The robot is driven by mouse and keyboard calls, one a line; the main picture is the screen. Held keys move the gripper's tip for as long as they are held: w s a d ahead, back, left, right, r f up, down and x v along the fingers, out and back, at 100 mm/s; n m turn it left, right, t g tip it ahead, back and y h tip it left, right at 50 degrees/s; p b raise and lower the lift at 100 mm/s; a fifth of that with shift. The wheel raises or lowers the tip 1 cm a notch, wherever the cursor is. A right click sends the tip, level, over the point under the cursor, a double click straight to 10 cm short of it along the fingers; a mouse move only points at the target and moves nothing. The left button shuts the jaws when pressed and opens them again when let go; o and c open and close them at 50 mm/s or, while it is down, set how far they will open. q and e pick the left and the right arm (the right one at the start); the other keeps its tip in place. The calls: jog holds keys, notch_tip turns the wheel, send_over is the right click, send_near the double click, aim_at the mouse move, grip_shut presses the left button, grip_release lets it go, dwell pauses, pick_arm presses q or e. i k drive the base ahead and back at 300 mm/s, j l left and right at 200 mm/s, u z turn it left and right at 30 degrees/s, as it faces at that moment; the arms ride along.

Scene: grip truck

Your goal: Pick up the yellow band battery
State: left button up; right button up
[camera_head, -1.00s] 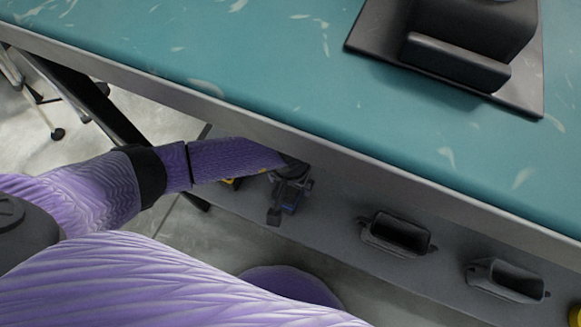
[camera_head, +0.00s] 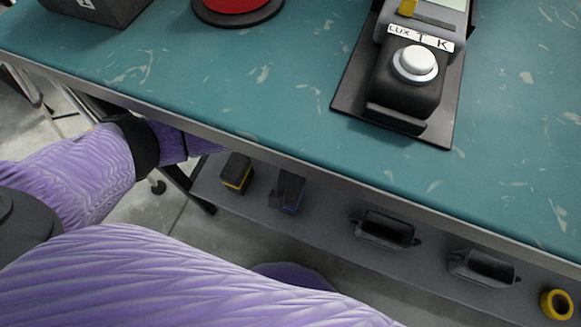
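The yellow band battery (camera_head: 236,173) is a dark block with a yellow stripe. It stands at the left end of the grey lower shelf, just under the table's front edge. A similar dark battery with a blue band (camera_head: 289,190) is to its right on the same shelf. My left arm comes in from the left, and its far end passes behind the table edge, left of the yellow band battery. The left gripper itself is hidden, so its fingers cannot be seen. My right gripper is not in view.
Two empty black holders (camera_head: 386,229) and (camera_head: 482,267) and a yellow ring (camera_head: 557,304) are further right on the shelf. The teal table (camera_head: 250,95) overhangs the shelf. On it are a black device with a white button (camera_head: 414,64) and a red disc (camera_head: 236,6).

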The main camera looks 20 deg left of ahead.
aim_at(238, 172)
jog(key=u, duration=1.15)
